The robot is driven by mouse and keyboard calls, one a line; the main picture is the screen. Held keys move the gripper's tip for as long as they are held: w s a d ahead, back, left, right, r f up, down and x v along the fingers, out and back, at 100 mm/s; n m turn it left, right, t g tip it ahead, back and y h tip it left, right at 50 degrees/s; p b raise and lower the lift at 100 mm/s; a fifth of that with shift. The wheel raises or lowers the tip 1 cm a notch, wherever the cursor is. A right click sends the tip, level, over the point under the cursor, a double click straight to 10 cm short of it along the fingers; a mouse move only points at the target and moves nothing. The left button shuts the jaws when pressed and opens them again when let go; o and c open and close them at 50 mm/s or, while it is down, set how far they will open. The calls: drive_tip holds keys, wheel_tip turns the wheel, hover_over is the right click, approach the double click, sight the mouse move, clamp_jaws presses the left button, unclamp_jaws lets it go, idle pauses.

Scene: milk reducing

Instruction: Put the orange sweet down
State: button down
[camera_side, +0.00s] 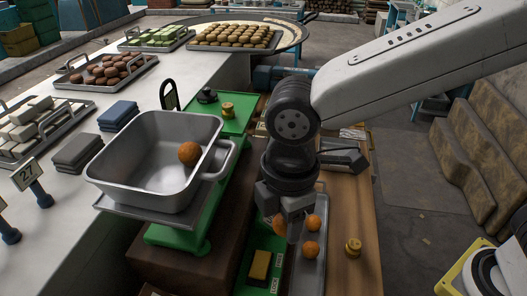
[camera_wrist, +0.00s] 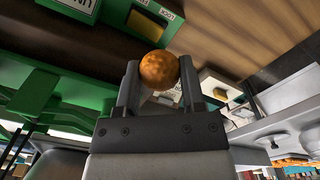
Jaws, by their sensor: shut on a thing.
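My gripper (camera_side: 284,226) points down over the near side of the bench and is shut on an orange sweet (camera_side: 279,225), mostly hidden by the fingers. The wrist view shows this round, rough orange sweet (camera_wrist: 159,70) between the two fingertips of my gripper (camera_wrist: 158,66). In the side view, two more orange sweets, one at the back (camera_side: 314,222) and one in front (camera_side: 311,250), lie on a narrow metal tray (camera_side: 306,282) beside and below my gripper. Another orange sweet (camera_side: 189,152) sits in the grey metal pan (camera_side: 150,178) on the green scale (camera_side: 185,238).
A yellow block (camera_side: 260,265) in a green box and a brass weight (camera_side: 353,248) flank the tray. More small weights (camera_side: 227,110) stand behind the pan. Trays of brown sweets (camera_side: 105,70) and pale blocks (camera_side: 28,125) fill the white counter at left.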

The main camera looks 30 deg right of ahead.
drive_tip(key=s+a+r+m, duration=0.1)
drive_tip(key=a+r+m, duration=0.2)
drive_tip(key=r, duration=1.7)
drive_tip(key=w+a+f, duration=0.1)
drive_tip(key=w+a, duration=0.1)
drive_tip(key=w+a+f, duration=0.1)
drive_tip(key=w+a, duration=0.1)
drive_tip(key=w+a+f, duration=0.2)
drive_tip(key=w, duration=0.1)
drive_tip(key=shift+a, duration=0.1)
hover_over(174, 191)
drive_tip(key=s, duration=0.1)
drive_tip(key=f, duration=0.4)
drive_tip(key=shift+d+f, duration=0.15)
drive_tip(key=shift+d, duration=0.25)
drive_tip(key=shift+w+a+f, duration=0.15)
drive_tip(key=shift+w+f, duration=0.05)
drive_tip(key=shift+f, duration=0.05)
drive_tip(key=shift+w+a+f, duration=0.1)
drive_tip(key=shift+f, duration=0.1)
drive_tip(key=shift+w+a+f, duration=0.1)
drive_tip(key=shift+f, duration=0.8)
drive_tip(key=shift+w+a+f, duration=0.1)
drive_tip(key=shift+f, duration=0.8)
drive_tip(key=shift+f, duration=0.2)
